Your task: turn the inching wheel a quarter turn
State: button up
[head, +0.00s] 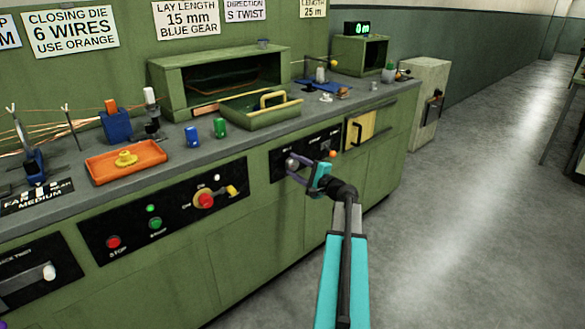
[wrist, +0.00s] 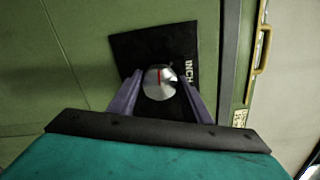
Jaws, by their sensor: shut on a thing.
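The inching wheel (wrist: 159,83) is a small round silver knob with a red mark on its face. It sits on a black panel (wrist: 158,48) with partly hidden lettering that begins "INCH". In the wrist view my gripper (wrist: 160,90) has its two purple fingers on opposite sides of the knob, shut on it. In the head view my gripper (head: 299,165) is at the black panel on the green cabinet front, and the silver knob (head: 292,163) shows partly at its fingertips.
A control panel with a red knob (head: 204,200) and buttons is to the left.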

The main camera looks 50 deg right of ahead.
jog(key=shift+d+r, duration=0.1)
jog(key=o, duration=1.1)
jog(key=shift+c, duration=0.2)
jog(key=s+a+p, duration=0.1)
jog(key=s, duration=1.2)
jog(key=shift+s, duration=0.35)
